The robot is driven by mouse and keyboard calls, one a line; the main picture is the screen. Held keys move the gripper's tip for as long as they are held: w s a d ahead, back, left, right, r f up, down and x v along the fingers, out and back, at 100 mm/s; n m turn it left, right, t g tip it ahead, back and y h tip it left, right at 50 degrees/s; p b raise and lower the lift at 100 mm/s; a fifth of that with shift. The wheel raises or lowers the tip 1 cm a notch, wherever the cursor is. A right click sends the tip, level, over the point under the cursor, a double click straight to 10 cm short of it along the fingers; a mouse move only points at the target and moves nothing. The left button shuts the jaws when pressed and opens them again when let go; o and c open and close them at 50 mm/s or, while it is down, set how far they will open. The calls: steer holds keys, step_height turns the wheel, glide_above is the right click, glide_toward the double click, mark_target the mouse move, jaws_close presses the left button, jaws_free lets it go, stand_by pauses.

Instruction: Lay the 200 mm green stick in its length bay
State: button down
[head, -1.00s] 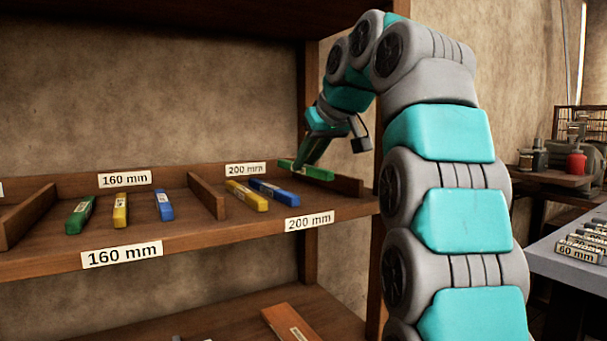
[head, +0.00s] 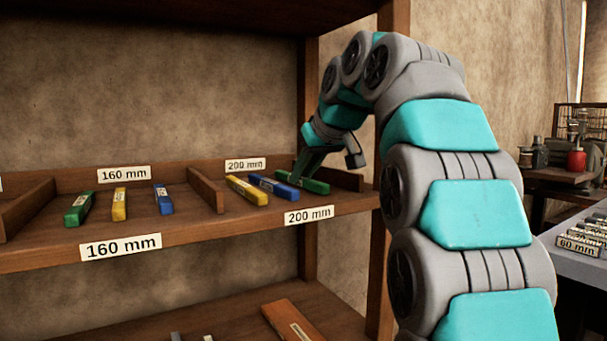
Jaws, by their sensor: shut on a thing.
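The green stick (head: 316,186) is at the right side of the 200 mm bay (head: 227,209), low at the shelf board, beside a blue stick. My gripper (head: 297,180) is shut on the green stick near its left end, reaching down from above. The fingertips are small and partly hidden by the wrist. I cannot tell whether the stick fully touches the board. A yellow stick (head: 247,190) and a blue stick (head: 273,187) lie to its left in the same bay. The bay carries 200 mm labels on the back (head: 245,165) and front edge (head: 309,215).
A wooden divider (head: 206,190) separates the 160 mm bay, which holds green (head: 79,208), yellow (head: 119,204) and blue (head: 163,199) sticks. A shelf post (head: 392,100) stands close to my arm at right. A lower shelf (head: 230,325) holds a wooden piece (head: 288,320).

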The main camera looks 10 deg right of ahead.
steer(key=shift+f, duration=0.15)
steer(key=c, duration=0.8)
jaws_free()
steer(key=shift+s+r, duration=0.1)
steer(key=shift+r, duration=0.2)
steer(key=p+v, duration=0.2)
steer(key=v, duration=0.8)
steer(key=shift+s+d+r, duration=0.15)
steer(key=shift+s+r, duration=0.05)
steer(key=shift+r, duration=0.15)
steer(key=shift+s+d+r, duration=0.1)
steer(key=shift+s+r, duration=0.2)
steer(key=shift+s, duration=0.1)
